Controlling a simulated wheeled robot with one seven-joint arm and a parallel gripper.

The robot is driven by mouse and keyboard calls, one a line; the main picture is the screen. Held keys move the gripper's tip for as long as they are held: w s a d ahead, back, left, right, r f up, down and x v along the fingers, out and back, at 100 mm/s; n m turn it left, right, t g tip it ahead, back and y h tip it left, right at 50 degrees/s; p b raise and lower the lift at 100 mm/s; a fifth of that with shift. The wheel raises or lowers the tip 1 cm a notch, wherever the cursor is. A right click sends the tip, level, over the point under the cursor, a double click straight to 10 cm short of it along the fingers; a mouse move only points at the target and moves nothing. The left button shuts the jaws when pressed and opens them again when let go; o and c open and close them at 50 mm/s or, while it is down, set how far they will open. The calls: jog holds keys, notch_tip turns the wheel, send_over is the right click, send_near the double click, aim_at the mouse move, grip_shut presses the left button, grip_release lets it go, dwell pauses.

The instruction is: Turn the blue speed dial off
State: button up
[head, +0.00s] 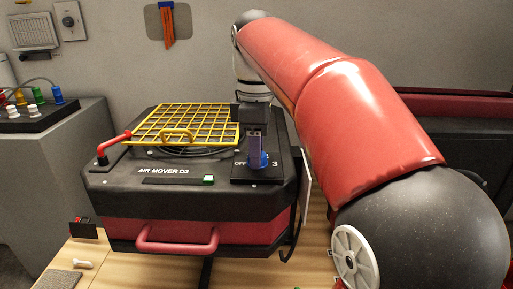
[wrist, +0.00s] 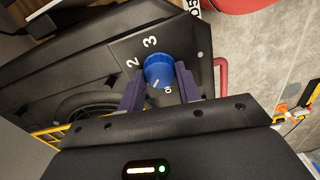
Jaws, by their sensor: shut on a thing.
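The blue speed dial (head: 258,160) sits on a black panel at the right of the top of the air mover (head: 130,198). My gripper (head: 256,148) comes down on it from above. In the wrist view the dial (wrist: 159,70) lies between the two purple fingers of my gripper (wrist: 160,86), which are shut on its sides. White numbers 2 and 3 show beside the dial. A small white mark shows on the dial's lower side, near a partly hidden label. In the head view part of the OFF label shows left of the dial.
A yellow grille (head: 185,124) with a handle lies left of my gripper, and a red lever (head: 114,143) stands at the far left. The wooden table (head: 130,265) holds small items at left.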

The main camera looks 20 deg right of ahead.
jog(key=n, duration=0.4)
jog(key=shift+s+n, duration=0.1)
jog(key=shift+n, duration=2.2)
jog(key=o, duration=1)
jog(key=shift+c, duration=0.2)
jog(key=shift+r, duration=0.1)
notch_tip(320, 180, up, 8)
jog(key=shift+f, duration=0.2)
